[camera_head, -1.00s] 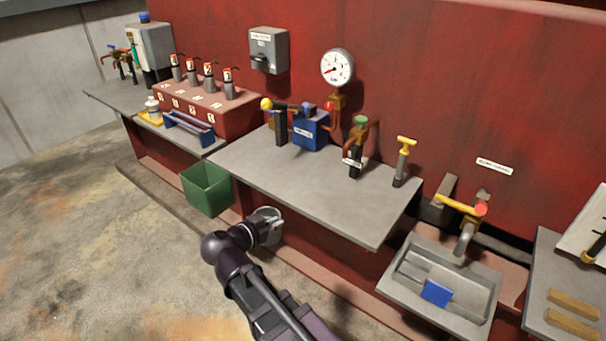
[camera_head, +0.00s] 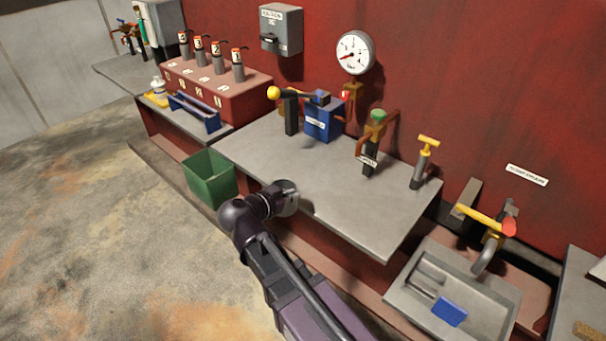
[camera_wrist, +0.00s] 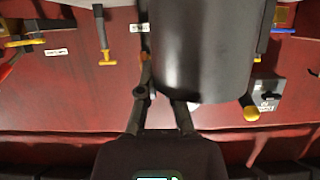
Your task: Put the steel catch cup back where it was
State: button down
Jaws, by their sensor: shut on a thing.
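My gripper (camera_head: 284,197) is at the front edge of the middle grey bench (camera_head: 330,196). It is shut on the steel catch cup (camera_head: 291,205), of which only a small grey part shows beyond the wrist in the head view. In the wrist view the cup (camera_wrist: 212,50) is a large dark grey cylinder filling the upper middle, with my gripper's fingers (camera_wrist: 162,108) at its side. The fingers' exact contact and the cup's inside are hidden.
The bench carries a blue block (camera_head: 323,120), a green-topped valve (camera_head: 373,140) and a yellow T-handle (camera_head: 425,160) at its back. A green bin (camera_head: 210,178) stands left of my gripper. A sink (camera_head: 453,290) is at right. The bench's middle is clear.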

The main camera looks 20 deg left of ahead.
jog(key=shift+w+d, duration=0.1)
jog(key=shift+w, duration=0.15)
jog(key=shift+d, duration=0.1)
jog(key=w+d, duration=0.5)
jog(key=d, duration=0.3)
jog(key=shift+r+n+y, duration=0.15)
jog(key=shift+n+y, duration=0.15)
jog(key=shift+n, duration=0.1)
jog(key=shift+w+a, duration=0.1)
jog(key=shift+w, duration=0.05)
jog(key=w+a+f+b, duration=0.1)
jog(key=w+a, duration=0.8)
jog(key=w, duration=0.1)
jog(key=shift+w+a+f, duration=0.2)
jog(key=shift+w+a, duration=0.1)
jog(key=shift+w, duration=0.1)
dwell(0.3)
